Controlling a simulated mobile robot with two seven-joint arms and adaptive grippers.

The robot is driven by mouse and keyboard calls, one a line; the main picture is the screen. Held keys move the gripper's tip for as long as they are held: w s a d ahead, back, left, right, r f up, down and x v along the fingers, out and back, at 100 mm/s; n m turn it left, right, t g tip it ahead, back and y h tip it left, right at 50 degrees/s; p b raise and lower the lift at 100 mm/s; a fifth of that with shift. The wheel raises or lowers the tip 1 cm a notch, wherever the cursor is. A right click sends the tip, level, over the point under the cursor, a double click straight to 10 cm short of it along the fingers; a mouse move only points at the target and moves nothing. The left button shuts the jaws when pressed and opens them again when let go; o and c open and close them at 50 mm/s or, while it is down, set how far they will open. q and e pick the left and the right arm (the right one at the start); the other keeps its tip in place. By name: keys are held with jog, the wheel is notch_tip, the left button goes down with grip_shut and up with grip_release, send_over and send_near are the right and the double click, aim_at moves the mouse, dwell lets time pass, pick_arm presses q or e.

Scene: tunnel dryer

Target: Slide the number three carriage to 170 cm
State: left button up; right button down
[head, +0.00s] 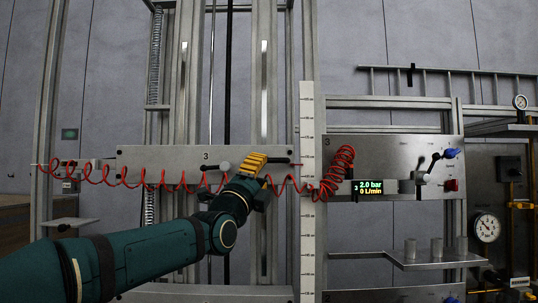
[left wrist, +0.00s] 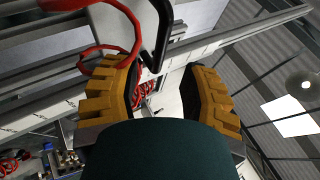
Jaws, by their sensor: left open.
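The number three carriage (head: 140,158) is a wide grey plate marked 3 across the vertical rails. A dark handle bar (head: 279,160) shows beside my left gripper (head: 255,163), which is in front of the plate's right part. In the left wrist view my left gripper (left wrist: 160,80) has its yellow fingers wide apart, with a black bent handle (left wrist: 164,35) just beyond them. I cannot tell whether they touch it. A vertical scale (head: 307,225) stands right of the carriage; its numbers are too small to read surely.
A coiled red hose (head: 100,175) hangs across the carriage front and also loops near my left fingers in the wrist view (left wrist: 104,68). Right of the scale is a control panel (head: 390,150) showing 2.0 bar and 0 L/min. A metal shelf (head: 440,262) juts out below it.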

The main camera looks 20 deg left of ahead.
pick_arm(q)
jog(key=p+x, duration=0.2)
jog(key=x, duration=0.4)
jog(key=shift+s, duration=0.1)
grip_shut()
